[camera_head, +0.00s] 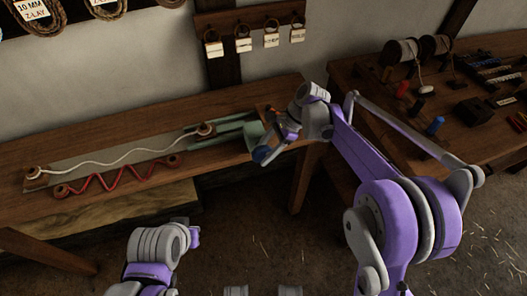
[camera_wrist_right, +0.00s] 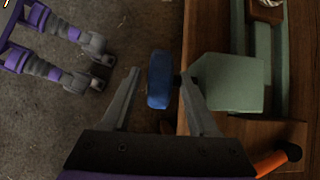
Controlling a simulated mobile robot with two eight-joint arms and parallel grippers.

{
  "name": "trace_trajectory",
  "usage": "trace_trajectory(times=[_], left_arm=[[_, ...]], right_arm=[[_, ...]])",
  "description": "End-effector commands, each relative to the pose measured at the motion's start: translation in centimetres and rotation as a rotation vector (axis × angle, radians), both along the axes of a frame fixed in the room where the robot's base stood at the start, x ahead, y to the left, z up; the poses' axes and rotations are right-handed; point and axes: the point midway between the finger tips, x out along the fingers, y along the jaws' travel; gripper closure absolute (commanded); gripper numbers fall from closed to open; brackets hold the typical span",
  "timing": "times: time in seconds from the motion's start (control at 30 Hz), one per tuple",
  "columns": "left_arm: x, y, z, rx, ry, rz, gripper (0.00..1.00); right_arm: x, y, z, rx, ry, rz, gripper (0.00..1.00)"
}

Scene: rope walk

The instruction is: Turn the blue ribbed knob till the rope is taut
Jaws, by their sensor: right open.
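The blue knob (camera_head: 261,155) is at the front edge of the bench, by a green block (camera_head: 253,132). In the right wrist view the knob (camera_wrist_right: 159,82) stands out from the green block (camera_wrist_right: 228,82), between my right gripper's two fingers (camera_wrist_right: 160,75), with gaps on both sides. My right gripper (camera_head: 274,146) is open around the knob. Its ribs are too small to make out. The white rope (camera_head: 118,163) runs in waves between two wooden posts on the bench, so it is slack. Part of my left arm shows at the bottom; its gripper cannot be made out.
A red rope (camera_head: 115,180) zigzags in front of the white one. A second bench (camera_head: 350,88) at the right holds spools (camera_head: 402,50), a blue item (camera_head: 434,126) and tools. Tagged rings hang on the wall.

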Motion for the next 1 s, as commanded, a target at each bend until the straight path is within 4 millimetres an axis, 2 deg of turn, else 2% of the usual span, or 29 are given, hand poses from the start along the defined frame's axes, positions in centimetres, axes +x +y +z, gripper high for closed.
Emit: trace_trajectory(times=[0.3,0.5,0.67,1.0], left_arm=[[0.1,0.0,0.4,0.000,-0.001,0.000,1.00],[0.1,0.0,0.6,0.000,-0.002,0.000,1.00],[0.1,0.0,0.6,0.000,-0.002,0.000,1.00],[0.1,0.0,0.7,0.000,-0.002,0.000,1.00]], right_arm=[[1.1,-3.4,4.9,0.000,0.001,-0.003,0.40],[1.7,-5.1,7.4,0.000,0.000,-0.003,0.40],[1.8,-5.6,8.3,0.000,0.001,-0.001,0.40],[1.8,-5.6,8.3,-0.001,-0.005,0.008,0.40]])
